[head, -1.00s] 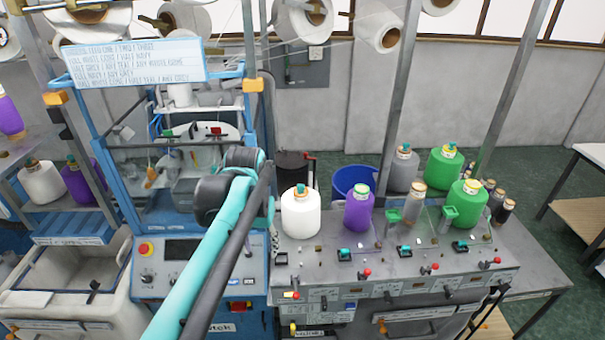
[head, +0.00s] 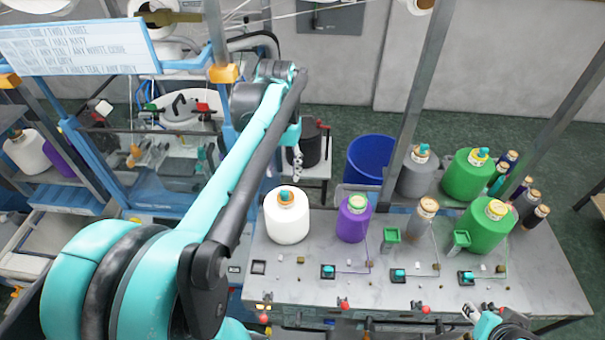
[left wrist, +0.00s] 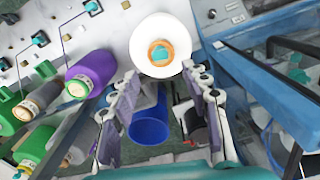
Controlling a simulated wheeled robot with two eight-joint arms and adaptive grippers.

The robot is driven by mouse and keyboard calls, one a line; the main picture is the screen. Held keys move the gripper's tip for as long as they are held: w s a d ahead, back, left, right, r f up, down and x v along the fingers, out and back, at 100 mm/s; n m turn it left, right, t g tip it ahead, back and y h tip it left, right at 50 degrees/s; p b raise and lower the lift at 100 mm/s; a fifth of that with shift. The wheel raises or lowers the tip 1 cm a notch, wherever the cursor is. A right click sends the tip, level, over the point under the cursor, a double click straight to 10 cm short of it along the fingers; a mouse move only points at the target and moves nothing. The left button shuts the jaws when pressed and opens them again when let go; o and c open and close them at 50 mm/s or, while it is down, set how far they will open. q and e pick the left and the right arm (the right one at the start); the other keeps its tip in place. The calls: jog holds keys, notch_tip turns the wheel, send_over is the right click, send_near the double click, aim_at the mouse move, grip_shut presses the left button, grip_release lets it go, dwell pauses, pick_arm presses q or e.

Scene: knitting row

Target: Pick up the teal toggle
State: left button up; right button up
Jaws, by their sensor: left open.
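Small black switch blocks with teal toggles stand along the grey table: one left (head: 328,271), one in the middle (head: 398,273), one right (head: 467,276). A teal piece (head: 285,196) also sits in the orange ring on top of the white yarn cone (head: 287,222); the left wrist view shows this teal piece (left wrist: 160,52) just ahead of the jaws. My left gripper (left wrist: 160,78) is open and empty, its fingers spread to either side. In the head view its fingers (head: 296,158) hang behind the white cone. A teal and grey part of my right arm shows at the bottom right.
A purple cone (head: 353,220), green cones (head: 487,226) and a grey cone (head: 418,175) stand on the table (head: 545,280). Green holders (head: 391,236) stand among them. A blue bin (head: 371,158) is behind. A slanted metal post rises beside the bin.

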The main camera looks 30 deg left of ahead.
aim_at(284, 191)
pick_arm(q)
jog(key=shift+s+f, duration=0.2)
jog(key=shift+f, duration=0.4)
jog(key=shift+s+f, duration=0.15)
jog(key=shift+f, duration=0.4)
jog(key=shift+s+f+p, duration=0.1)
jog(key=shift+f+p, duration=0.25)
jog(key=shift+p, duration=0.05)
jog(key=f, duration=0.2)
jog(key=w+f, duration=0.1)
jog(key=shift+w+f+p, duration=0.1)
jog(key=shift+f+p, duration=0.25)
jog(key=shift+f, duration=0.35)
jog(key=shift+s, duration=0.4)
jog(key=shift+w, duration=0.2)
jog(key=c, duration=0.8)
pick_arm(e)
jog(key=shift+r, duration=0.95)
